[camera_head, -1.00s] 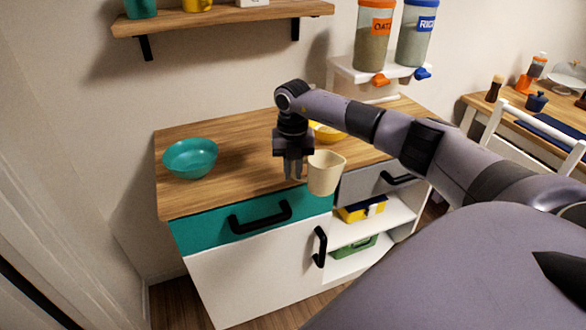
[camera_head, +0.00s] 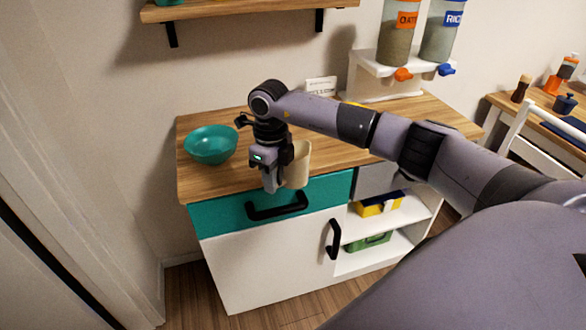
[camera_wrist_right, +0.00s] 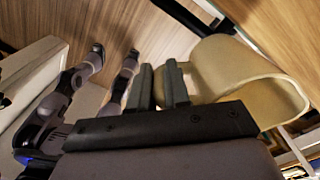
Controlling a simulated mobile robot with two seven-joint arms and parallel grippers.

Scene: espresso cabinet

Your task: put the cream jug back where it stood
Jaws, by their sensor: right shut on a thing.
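The cream jug (camera_head: 299,166) is in front of the cabinet top's front edge, over the teal drawer, and looks about upright. My right gripper (camera_head: 271,184) is shut on it at its left side. My left gripper does not show.
A teal bowl (camera_head: 211,146) stands on the wooden worktop (camera_head: 335,152), left of my right gripper. A dispenser stand (camera_head: 385,68) with oat and rice containers is at the back right. A wall shelf (camera_head: 245,11) hangs above. Bare worktop lies behind the jug.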

